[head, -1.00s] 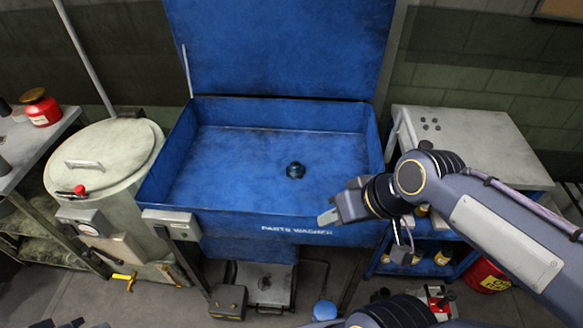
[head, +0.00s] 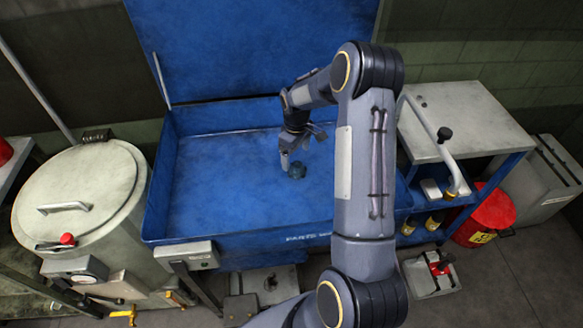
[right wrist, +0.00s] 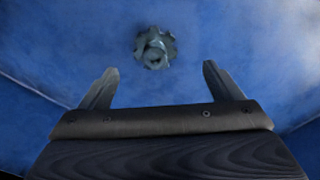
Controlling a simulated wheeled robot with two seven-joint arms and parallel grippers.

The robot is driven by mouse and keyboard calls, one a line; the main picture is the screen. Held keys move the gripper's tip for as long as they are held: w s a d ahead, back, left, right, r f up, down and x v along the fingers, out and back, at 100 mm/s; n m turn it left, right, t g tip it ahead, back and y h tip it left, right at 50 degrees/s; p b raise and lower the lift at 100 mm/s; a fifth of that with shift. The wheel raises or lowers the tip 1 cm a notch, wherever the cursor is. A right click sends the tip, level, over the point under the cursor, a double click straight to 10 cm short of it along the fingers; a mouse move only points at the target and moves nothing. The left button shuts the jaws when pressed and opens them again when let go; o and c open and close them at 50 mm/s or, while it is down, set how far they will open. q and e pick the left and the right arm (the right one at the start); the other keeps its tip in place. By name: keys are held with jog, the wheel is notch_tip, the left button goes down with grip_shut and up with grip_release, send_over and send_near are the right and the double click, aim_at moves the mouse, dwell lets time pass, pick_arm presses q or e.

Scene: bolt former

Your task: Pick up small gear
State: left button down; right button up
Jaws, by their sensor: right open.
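The small gear (head: 297,170) is dark and toothed and lies on the floor of the blue parts washer basin (head: 215,185). In the right wrist view the gear (right wrist: 155,47) shows ahead of the fingertips, roughly centred between them and a little beyond. My right gripper (head: 285,165) reaches down into the basin just beside the gear in the head view. In the right wrist view my right gripper (right wrist: 160,78) has its two fingers spread wide with nothing between them. My left gripper is not seen.
The basin's front wall (head: 240,236) and its raised blue lid (head: 245,45) bound the space. A round grey drum (head: 80,190) stands at left. A grey-topped table (head: 470,115) stands at right, with a red can (head: 492,215) beside it. The basin floor around the gear is clear.

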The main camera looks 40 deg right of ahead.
aim_at(297, 164)
jog(key=f, duration=0.2)
jog(key=f+p, duration=0.1)
jog(key=f, duration=0.3)
jog(key=shift+w+d+f+p, duration=0.2)
jog(key=shift+d+f+p, duration=0.15)
jog(key=shift+p, duration=0.05)
jog(key=c, duration=1.4)
jog(key=shift+c, duration=0.6)
jog(key=shift+r, duration=0.1)
jog(key=shift+r, duration=0.1)
